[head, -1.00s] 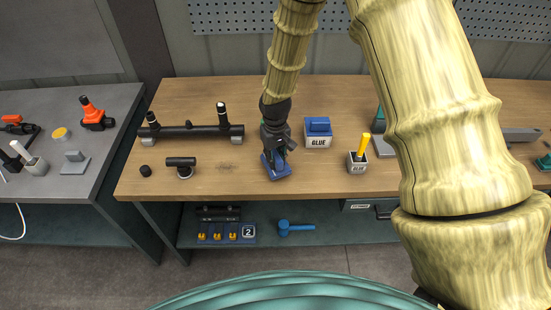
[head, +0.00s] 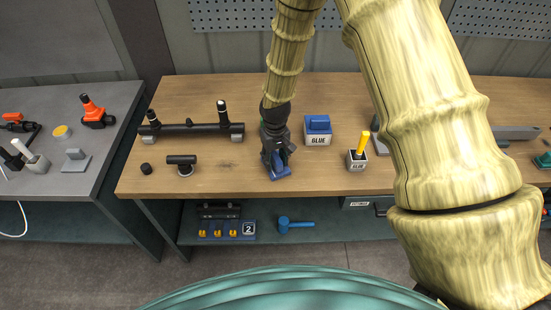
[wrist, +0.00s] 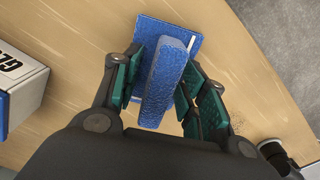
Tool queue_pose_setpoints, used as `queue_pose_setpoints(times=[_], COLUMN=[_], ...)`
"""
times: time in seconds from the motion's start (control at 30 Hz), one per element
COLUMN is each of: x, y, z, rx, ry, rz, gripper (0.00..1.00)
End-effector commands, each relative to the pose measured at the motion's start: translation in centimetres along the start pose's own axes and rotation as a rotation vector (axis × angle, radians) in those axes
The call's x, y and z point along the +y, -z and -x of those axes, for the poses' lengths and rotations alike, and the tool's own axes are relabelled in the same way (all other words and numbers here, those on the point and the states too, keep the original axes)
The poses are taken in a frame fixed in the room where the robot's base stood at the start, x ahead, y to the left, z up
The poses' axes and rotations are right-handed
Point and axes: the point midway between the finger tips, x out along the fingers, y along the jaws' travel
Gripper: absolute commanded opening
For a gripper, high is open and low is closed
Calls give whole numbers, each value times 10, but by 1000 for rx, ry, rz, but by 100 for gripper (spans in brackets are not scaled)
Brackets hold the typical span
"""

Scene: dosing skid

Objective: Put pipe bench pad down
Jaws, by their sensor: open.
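The blue pad (head: 281,172) rests on the wooden bench (head: 235,175) near its front, right of the small pipe tee. In the wrist view the pad shows as a flat blue base (wrist: 182,23) with a thick upright rib. My gripper (head: 276,158) is low over the pad, pointing down. In the wrist view my gripper's green fingers (wrist: 166,84) stand open on either side of the rib, with gaps visible. The fingers hide part of the base.
A long black pipe (head: 190,129) on supports and a small tee (head: 181,161) are to the left. Bare wood lies between.

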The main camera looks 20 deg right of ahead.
Motion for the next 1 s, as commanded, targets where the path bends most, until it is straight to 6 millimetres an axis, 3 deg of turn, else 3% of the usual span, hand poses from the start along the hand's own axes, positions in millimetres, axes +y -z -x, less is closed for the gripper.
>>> queue_pose_setpoints(times=[0.27, 1.0], x=[0, 0], y=[1, 0], z=[12, 100], rx=[2, 2], ry=[0, 1], rz=[0, 0], gripper=[43, 43])
